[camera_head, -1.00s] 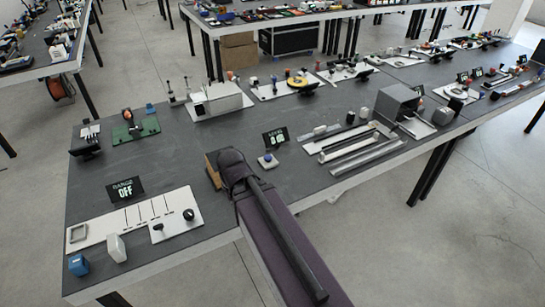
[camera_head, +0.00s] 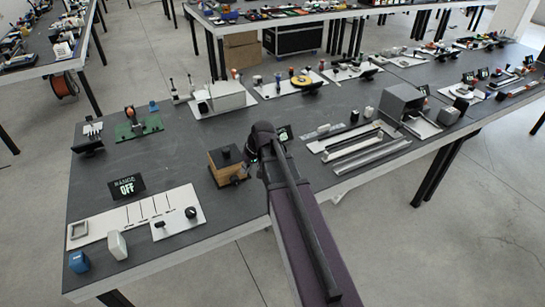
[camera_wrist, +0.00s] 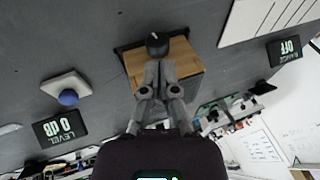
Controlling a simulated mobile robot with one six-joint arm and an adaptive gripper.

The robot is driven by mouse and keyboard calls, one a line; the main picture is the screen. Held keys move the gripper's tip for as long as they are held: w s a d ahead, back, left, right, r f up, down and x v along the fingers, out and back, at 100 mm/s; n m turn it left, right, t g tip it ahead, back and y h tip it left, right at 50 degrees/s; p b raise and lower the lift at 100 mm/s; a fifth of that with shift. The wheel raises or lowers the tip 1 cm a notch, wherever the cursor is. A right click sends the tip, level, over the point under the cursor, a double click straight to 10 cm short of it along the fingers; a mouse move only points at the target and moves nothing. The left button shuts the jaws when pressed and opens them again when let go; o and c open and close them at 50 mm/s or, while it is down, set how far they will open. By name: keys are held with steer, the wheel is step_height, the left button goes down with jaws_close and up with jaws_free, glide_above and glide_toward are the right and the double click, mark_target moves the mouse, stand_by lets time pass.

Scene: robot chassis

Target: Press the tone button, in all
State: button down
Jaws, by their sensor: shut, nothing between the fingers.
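A blue round button (camera_wrist: 68,97) on a small white base (camera_wrist: 66,84) shows at the left of the wrist view. A display reading LEVEL 0 dB (camera_wrist: 60,128) stands beside it. No tone label is readable. A wooden box (camera_head: 228,172) with a black top sits left of my arm in the head view; its wooden face also shows in the wrist view (camera_wrist: 186,62). A black knob (camera_wrist: 157,44) is at the box. My gripper (camera_wrist: 158,68) is shut and empty, its tips over the box close to the knob; contact cannot be told. In the head view my arm hides the button.
A RANGE display reading OFF (camera_head: 126,187) stands behind a white panel (camera_head: 122,220) at the table's left. Metal rails (camera_head: 355,148) and a grey box (camera_head: 402,103) are to the right. Bare dark tabletop lies behind the wooden box.

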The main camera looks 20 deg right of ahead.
steer(key=w+d+r+t+y, duration=0.1)
steer(key=w+d+t, duration=0.1)
steer(key=w+d, duration=0.4)
steer(key=w+d+r+m+t+y+b, duration=0.1)
steer(key=w+d+t, duration=0.1)
steer(key=w+d, duration=0.4)
steer(key=d, duration=0.4)
steer(key=shift+r+t, duration=0.4)
steer(key=shift+f, duration=0.15)
step_height(320, 180, down, 8)
steer(key=b, duration=0.9)
steer(key=shift+f, duration=0.25)
steer(key=shift+s+f+b, duration=0.1)
steer(key=shift+f+b, duration=0.85)
steer(key=shift+b, duration=0.05)
stand_by(1.3)
steer(key=shift+r, duration=0.1)
stand_by(0.3)
steer(key=shift+r+p, duration=0.85)
steer(key=shift+p, duration=0.1)
